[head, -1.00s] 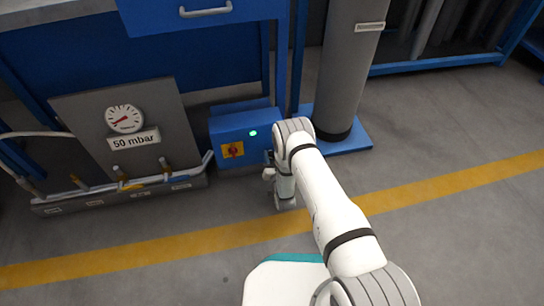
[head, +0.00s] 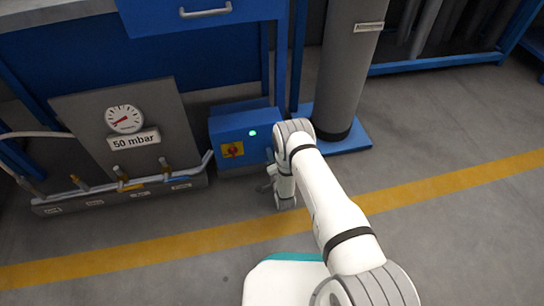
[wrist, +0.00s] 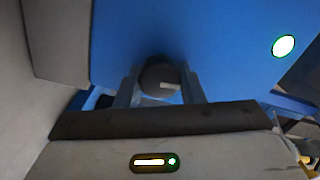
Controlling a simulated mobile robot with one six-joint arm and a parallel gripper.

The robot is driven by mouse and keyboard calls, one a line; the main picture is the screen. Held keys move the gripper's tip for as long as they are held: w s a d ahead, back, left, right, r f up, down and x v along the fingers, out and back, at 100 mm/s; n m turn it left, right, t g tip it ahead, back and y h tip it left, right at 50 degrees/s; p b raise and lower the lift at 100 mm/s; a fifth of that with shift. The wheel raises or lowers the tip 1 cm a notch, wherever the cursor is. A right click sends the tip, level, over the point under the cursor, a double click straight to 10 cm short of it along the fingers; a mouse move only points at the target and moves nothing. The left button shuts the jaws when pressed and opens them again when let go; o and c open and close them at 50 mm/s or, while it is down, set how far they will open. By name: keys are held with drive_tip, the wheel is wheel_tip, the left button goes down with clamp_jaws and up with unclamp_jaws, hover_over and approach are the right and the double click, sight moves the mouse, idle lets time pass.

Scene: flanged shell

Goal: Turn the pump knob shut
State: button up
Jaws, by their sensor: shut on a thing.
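The pump knob (wrist: 156,74) is a dark round knob in the wrist view, on the face of the blue pump box (wrist: 230,45). A pale pointer mark on it runs about level, toward the right. My gripper (wrist: 161,88) has one finger on each side of the knob and is shut on it. In the head view the blue pump box (head: 243,125) stands on the floor, and my arm hides the knob. My gripper (head: 267,180) shows only in part there, at the box's right side.
The box carries a lit green lamp (head: 252,133) and a red switch on a yellow plate (head: 232,149). Left of it stands a grey panel (head: 165,110) with a gauge (head: 124,119), a "50 mbar" sign and valves on pipes. A grey column (head: 350,70) stands behind my arm. Floor in front is clear.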

drive_tip(key=shift+m, duration=0.6)
drive_tip(key=o, duration=1)
drive_tip(key=p+v, duration=0.3)
drive_tip(key=v, duration=0.5)
